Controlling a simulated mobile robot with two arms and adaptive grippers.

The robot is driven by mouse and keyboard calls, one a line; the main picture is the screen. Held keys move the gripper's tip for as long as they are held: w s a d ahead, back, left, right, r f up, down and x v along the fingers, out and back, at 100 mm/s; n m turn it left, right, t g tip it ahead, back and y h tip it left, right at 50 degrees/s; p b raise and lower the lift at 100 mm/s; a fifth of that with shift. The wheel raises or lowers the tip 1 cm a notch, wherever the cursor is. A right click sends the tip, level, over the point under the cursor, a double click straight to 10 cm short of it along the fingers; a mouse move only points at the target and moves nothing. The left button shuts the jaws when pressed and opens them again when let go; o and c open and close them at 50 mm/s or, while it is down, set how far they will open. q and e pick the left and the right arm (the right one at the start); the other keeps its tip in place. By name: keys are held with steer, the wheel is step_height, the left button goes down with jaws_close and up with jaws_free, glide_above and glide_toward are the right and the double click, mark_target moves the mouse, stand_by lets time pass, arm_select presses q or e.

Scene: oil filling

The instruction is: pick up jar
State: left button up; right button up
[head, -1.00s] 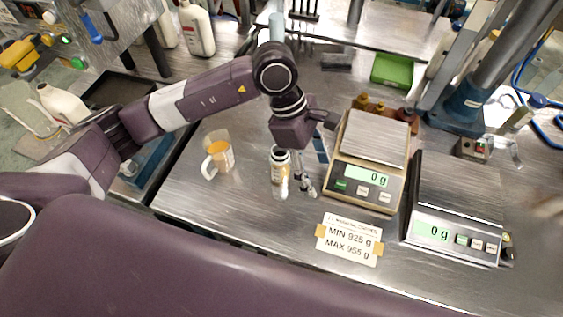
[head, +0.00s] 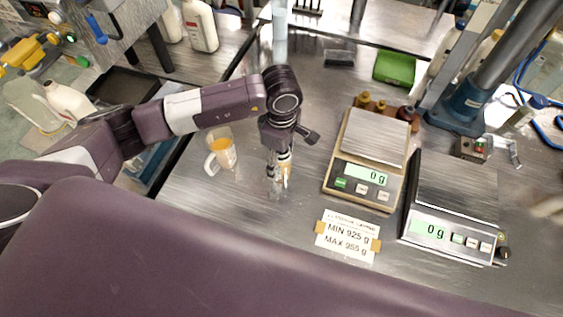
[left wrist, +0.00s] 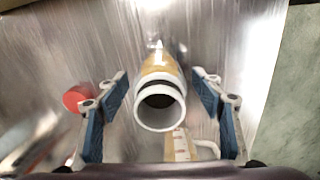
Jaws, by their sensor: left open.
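The jar (head: 285,168) stands on the steel bench, partly hidden by my left gripper. In the left wrist view the jar (left wrist: 159,105) has an open white neck and an amber-brown body, and is seen almost straight down its mouth. My left gripper (left wrist: 160,76) is open, with one blue-padded finger on each side of the jar and a visible gap on both sides. In the head view the left gripper (head: 278,182) points down over the jar. My right gripper is not in view.
A jug (head: 221,153) with orange contents stands left of the jar. Two scales reading 0 g, a beige one (head: 340,199) and a silver one (head: 408,238), stand at right. A limits card (head: 347,238) lies in front.

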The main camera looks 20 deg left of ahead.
arm_select(q)
steer(key=shift+f, duration=0.15)
steer(key=c, duration=1.3)
steer(key=shift+r, duration=0.2)
